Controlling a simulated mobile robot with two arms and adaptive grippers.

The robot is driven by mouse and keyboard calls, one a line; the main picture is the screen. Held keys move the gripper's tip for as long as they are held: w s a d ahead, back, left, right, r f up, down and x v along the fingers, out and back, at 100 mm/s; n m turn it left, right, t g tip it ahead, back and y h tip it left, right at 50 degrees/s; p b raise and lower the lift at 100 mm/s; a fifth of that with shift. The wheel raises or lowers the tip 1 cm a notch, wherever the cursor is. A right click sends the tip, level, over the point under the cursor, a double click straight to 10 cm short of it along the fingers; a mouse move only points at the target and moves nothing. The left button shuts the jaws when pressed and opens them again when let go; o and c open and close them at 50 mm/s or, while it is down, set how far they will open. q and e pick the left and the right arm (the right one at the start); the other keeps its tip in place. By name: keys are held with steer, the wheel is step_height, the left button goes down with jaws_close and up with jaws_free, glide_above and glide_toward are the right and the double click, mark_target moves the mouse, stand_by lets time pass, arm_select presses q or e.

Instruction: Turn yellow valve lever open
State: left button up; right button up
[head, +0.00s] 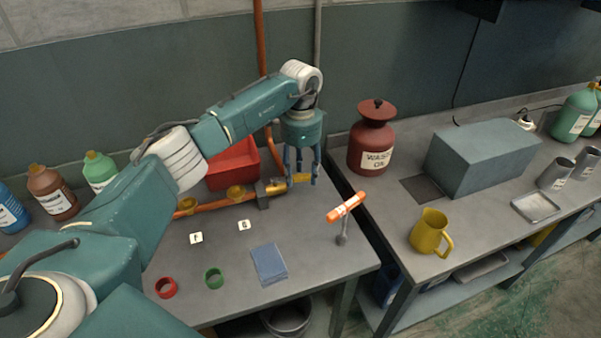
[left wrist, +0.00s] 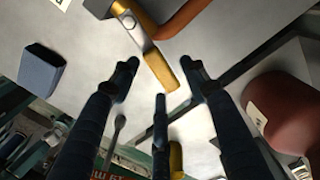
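The yellow valve lever (head: 301,177) sticks out to the right from the end of the orange pipe (head: 211,203), beside a brass valve body (head: 270,188). In the left wrist view the lever (left wrist: 161,71) runs slantwise, its yellow end near the space between the fingertips. My left gripper (head: 302,181) points down over the lever, with its fingers spread around it. In the left wrist view my left gripper (left wrist: 158,78) is open, and I see no clear contact with the lever. My right gripper is not in view.
A red bin (head: 232,163) stands behind the pipe. A blue-grey block (head: 269,264), red ring (head: 166,287) and green ring (head: 214,278) lie in front. The waste oil can (head: 371,143) stands across the gap.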

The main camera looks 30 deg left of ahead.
mark_target(300, 177)
arm_select(q)
step_height(300, 177, up, 12)
stand_by(0.7)
stand_by(0.4)
